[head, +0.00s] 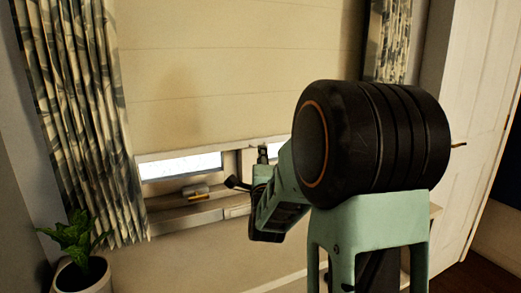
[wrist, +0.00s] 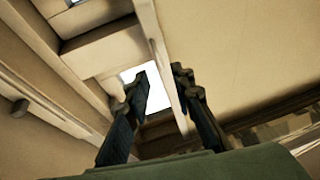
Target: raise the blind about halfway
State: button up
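The beige blind (head: 230,75) is lowered over most of the window. Its pale bottom rail (head: 205,149) hangs a little above the sill, with a bright strip of glass below it. My gripper (head: 249,169) is at the rail, right of the window's middle, partly hidden by my arm. In the wrist view, my gripper's two dark fingers (wrist: 160,82) are apart. The bottom rail (wrist: 160,45) runs between them, close to the right finger and with a gap to the left one. Whether the right finger touches it, I cannot tell.
A patterned curtain (head: 80,110) hangs left of the window, and another curtain (head: 388,40) hangs at the right. A window handle (head: 195,190) sits low on the frame. A potted plant (head: 78,245) stands at lower left. A white door (head: 475,110) is at the right.

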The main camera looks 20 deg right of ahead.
jog(key=x, duration=0.6)
jog(key=shift+c, duration=0.5)
grip_shut()
